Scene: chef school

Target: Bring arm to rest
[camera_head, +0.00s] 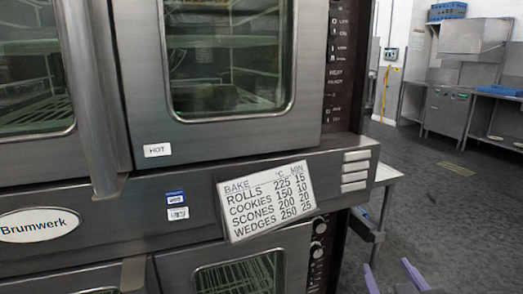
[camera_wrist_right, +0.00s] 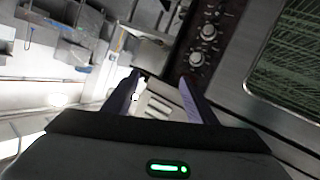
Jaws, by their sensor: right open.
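My right gripper (camera_head: 392,277) shows at the bottom right of the head view, its two purple fingers apart with nothing between them. In the right wrist view the same gripper (camera_wrist_right: 160,82) is open and empty, with its fingers spread. It is to the right of the oven, apart from it in the head view. My left gripper is not in view.
A steel double oven (camera_head: 105,170) fills the left and middle. A bake-times sign (camera_head: 266,200) hangs tilted on its middle band. A small steel table (camera_head: 385,176) stands just right of it. Dark floor (camera_head: 455,215) lies open at right, with steel equipment (camera_head: 447,108) further back.

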